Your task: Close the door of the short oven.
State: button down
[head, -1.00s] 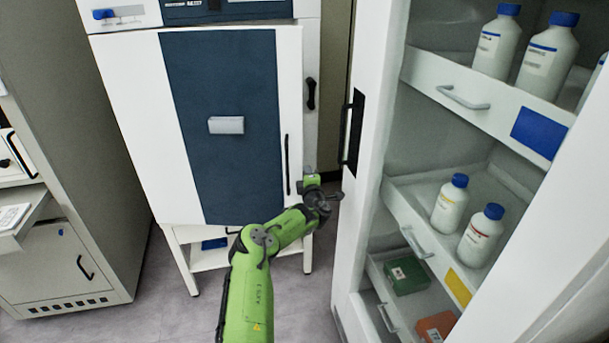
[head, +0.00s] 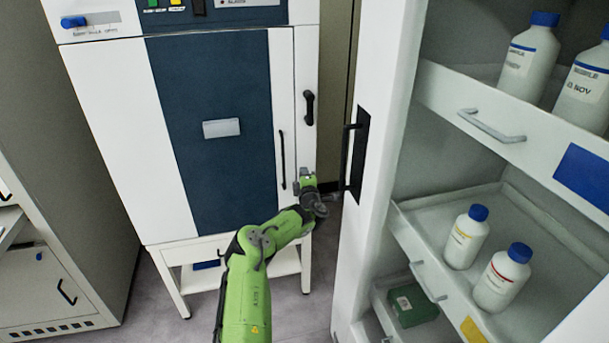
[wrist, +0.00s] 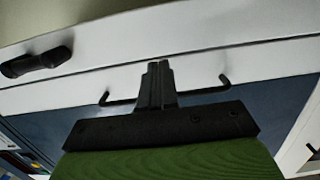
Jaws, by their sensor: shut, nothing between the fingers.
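The short oven (head: 100,120) is a white cabinet on a low white stand. Its door has a dark blue panel (head: 205,150) and a thin black upright handle (head: 282,160) near its right edge. The door lies close to the body; I cannot tell if it is fully shut. My gripper (head: 306,178) is at the lower right of the door, near the handle's lower end. In the wrist view my fingers (wrist: 158,85) are shut and empty, overlapping the middle of the handle (wrist: 224,82); contact is unclear. A black latch (wrist: 38,62) sits on the frame beside the door.
A tall white cabinet (head: 375,90) with a black handle (head: 350,155) stands close on the right, open, with bottles on its drawers. A grey cabinet (head: 75,150) stands at the left. The floor (head: 150,310) in front of the oven's stand is clear.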

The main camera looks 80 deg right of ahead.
jog(key=p+v, duration=0.2)
jog(key=v, duration=1.3)
jog(key=shift+a+p, duration=0.35)
jog(key=shift+a, duration=0.05)
